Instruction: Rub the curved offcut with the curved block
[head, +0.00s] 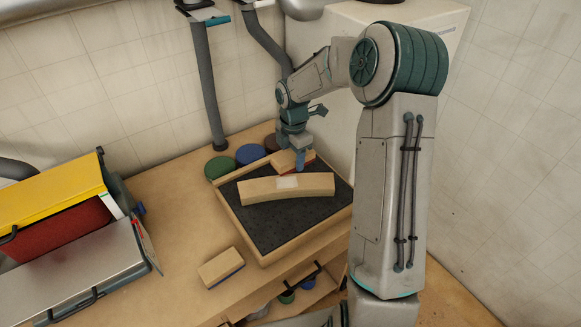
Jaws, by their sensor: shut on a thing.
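The curved offcut (255,190) is a pale wooden arched piece lying across the dark perforated mat of a wood-framed tray (236,226). A lighter square patch shows on its middle. My gripper (299,160) points down just behind the offcut, at the tray's far side. It is shut on a wooden block with a red face (285,163), which I take as the curved block; its curve is hard to make out. The block appears apart from the offcut, behind it. My gripper's fingers hide part of the block.
Another wooden block (220,266) with a blue underside lies on the bench in front of the tray. Green, blue and dark red discs (219,167) stand behind the tray. A yellow and red case (60,205) is at left. The bench between case and tray is mostly clear.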

